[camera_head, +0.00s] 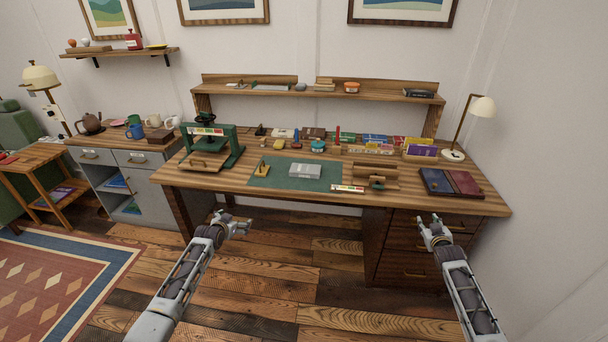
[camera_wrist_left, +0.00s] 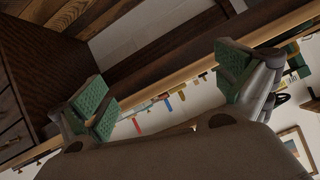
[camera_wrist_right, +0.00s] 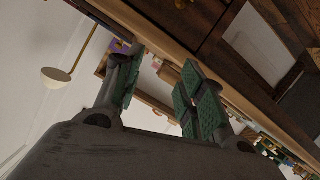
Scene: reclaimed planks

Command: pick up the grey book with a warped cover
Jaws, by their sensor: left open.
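A grey book (camera_head: 305,171) lies flat on the green mat (camera_head: 262,177) on the desk. Its cover is too small in the head view to show any warp. My left gripper (camera_head: 238,223) is open and empty, in front of the desk and below its top, left of the book. Its spread green pads show in the left wrist view (camera_wrist_left: 165,88). My right gripper (camera_head: 433,229) is in front of the desk drawers, right of the book. Its pads stand apart and empty in the right wrist view (camera_wrist_right: 158,90). Neither wrist view clearly shows the book.
A green book press (camera_head: 232,145) stands left of the mat. A wooden press-like block (camera_head: 376,171) and a colour-marked strip (camera_head: 347,188) are right of the book. Dark blue and red boards (camera_head: 465,182) lie at the right end. Small tools and a shelf (camera_head: 380,93) are behind.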

